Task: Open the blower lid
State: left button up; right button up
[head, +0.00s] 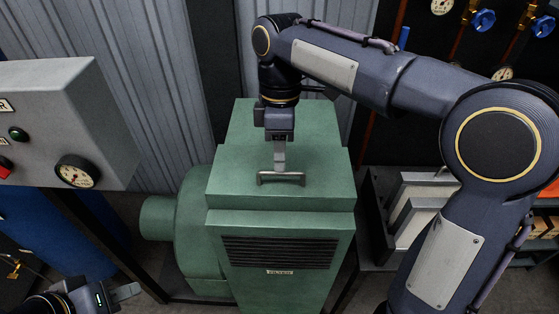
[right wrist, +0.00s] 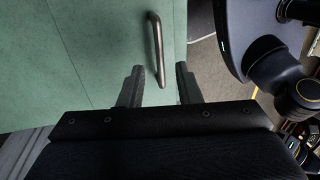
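The green blower has a box-shaped lid (head: 235,160) that sits flat and shut on its housing (head: 230,225). A metal bar handle (head: 281,178) stands on the front part of the lid top. It also shows in the right wrist view (right wrist: 154,45). My right gripper (head: 279,162) points down over the lid, close to the handle. In the right wrist view its fingers (right wrist: 160,72) are apart, with the handle ahead of the gap; contact is not evident. My left gripper (head: 125,291) is low at the left, away from the blower; its finger gap is unclear.
A grey control box (head: 85,110) with a gauge stands at the left. A round green duct (head: 160,218) sticks out from the blower's left side. Corrugated wall panels (head: 150,70) rise behind.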

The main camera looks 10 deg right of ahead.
jog(key=shift+s+a+f, duration=0.1)
jog(key=shift+s+f, duration=0.05)
jog(key=shift+f, duration=0.45)
jog(key=shift+s+f, duration=0.1)
jog(key=shift+f, duration=0.5)
grip_shut()
